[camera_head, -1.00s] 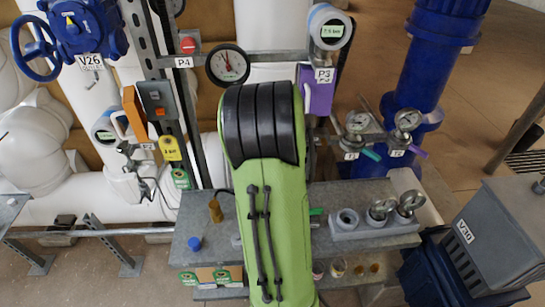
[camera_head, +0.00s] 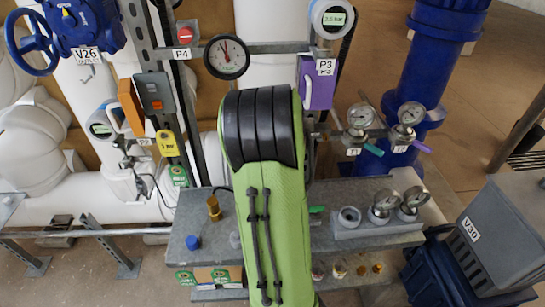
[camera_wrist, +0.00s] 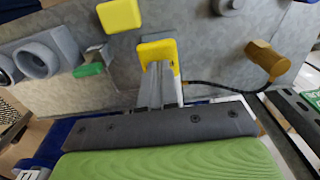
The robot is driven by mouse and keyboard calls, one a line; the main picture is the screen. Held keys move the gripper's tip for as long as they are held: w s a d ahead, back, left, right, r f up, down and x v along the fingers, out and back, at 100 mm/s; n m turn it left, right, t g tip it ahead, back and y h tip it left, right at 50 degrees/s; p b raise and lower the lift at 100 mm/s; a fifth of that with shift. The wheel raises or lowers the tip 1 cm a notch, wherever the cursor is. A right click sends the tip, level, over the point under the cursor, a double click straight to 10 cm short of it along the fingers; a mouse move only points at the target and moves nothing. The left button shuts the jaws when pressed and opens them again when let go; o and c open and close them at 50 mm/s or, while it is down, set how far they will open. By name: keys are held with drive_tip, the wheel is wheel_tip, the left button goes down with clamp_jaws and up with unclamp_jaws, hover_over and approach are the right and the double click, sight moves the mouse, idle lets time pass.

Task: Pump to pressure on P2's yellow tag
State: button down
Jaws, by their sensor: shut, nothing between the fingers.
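The yellow tag (camera_head: 167,143) hangs at the left, beside a small white label that I cannot read surely; its print looks like "3 bar". A round meter with a greenish display (camera_head: 101,129) sits left of it; its figures are too small to read. In the wrist view my gripper (camera_wrist: 158,55) is shut and empty, its fingers reaching over the grey bench (camera_wrist: 210,50). A yellow block (camera_wrist: 122,15) shows just beyond the fingertips; I cannot tell what it belongs to. In the head view my green arm hides my gripper and the bench's middle.
A brass fitting (camera_head: 213,207) and blue cap (camera_head: 193,242) are on the bench's left. A grey holder with gauges (camera_head: 375,222) is on its right. Gauge P4 (camera_head: 227,57) and meter P3 (camera_head: 332,19) hang above. A grey bin marked V30 (camera_head: 510,235) stands at right.

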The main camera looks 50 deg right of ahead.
drive_tip(key=shift+f+b, duration=0.45)
drive_tip(key=shift+f, duration=0.35)
wheel_tip(320, 180, up, 6)
drive_tip(key=p, duration=0.4)
drive_tip(key=shift+f+p, duration=0.25)
drive_tip(key=shift+p, duration=0.05)
drive_tip(key=shift+f, duration=0.15)
drive_tip(key=shift+f, duration=0.1)
wheel_tip(320, 180, down, 5)
drive_tip(key=b, duration=0.5)
drive_tip(key=shift+f, duration=0.15)
wheel_tip(320, 180, up, 6)
drive_tip(key=p, duration=0.4)
drive_tip(key=shift+f+p, duration=0.25)
drive_tip(key=shift+p, duration=0.05)
drive_tip(key=shift+f, duration=0.1)
